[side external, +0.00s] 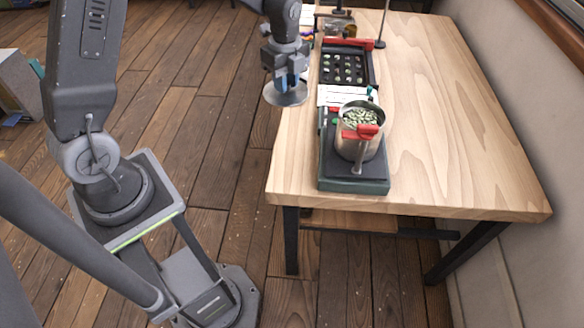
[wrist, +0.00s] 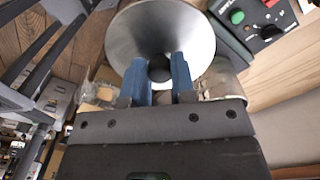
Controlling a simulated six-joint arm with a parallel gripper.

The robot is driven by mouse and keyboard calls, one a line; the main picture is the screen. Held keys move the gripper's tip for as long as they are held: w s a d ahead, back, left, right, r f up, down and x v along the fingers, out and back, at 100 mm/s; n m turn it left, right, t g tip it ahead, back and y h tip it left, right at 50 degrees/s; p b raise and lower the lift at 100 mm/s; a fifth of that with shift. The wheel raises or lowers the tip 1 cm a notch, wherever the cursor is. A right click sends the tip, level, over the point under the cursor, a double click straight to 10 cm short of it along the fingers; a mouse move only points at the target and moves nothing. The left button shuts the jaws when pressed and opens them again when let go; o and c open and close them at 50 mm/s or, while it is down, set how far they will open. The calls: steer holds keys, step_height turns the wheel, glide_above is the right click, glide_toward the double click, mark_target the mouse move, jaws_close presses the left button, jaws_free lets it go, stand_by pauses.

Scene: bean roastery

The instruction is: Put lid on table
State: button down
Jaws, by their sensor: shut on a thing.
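The lid (side external: 285,95) is a round, silvery metal disc. It hangs below my gripper (side external: 288,80), in the air just off the left edge of the wooden table (side external: 440,120). In the wrist view the lid (wrist: 190,30) fills the upper middle, and the blue fingers of my gripper (wrist: 160,75) are shut on its dark knob. A metal pot (side external: 358,145) with red handles, full of pale green beans, stands uncovered on a dark scale-like base at the table's near left.
A black tray (side external: 345,68) with several small round compartments lies behind the pot, with white paper (side external: 345,95) between them. A device with green and red buttons (wrist: 255,20) shows in the wrist view. The table's right side is clear.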

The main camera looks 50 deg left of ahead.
steer(key=s+a+f, duration=0.2)
steer(key=s+f, duration=0.5)
steer(key=s, duration=0.2)
glide_above(291, 173)
step_height(291, 173, down, 7)
steer(key=shift+f, duration=2.15)
steer(key=shift+f, duration=0.15)
steer(key=c, duration=0.9)
jaws_free()
steer(key=shift+c, duration=0.2)
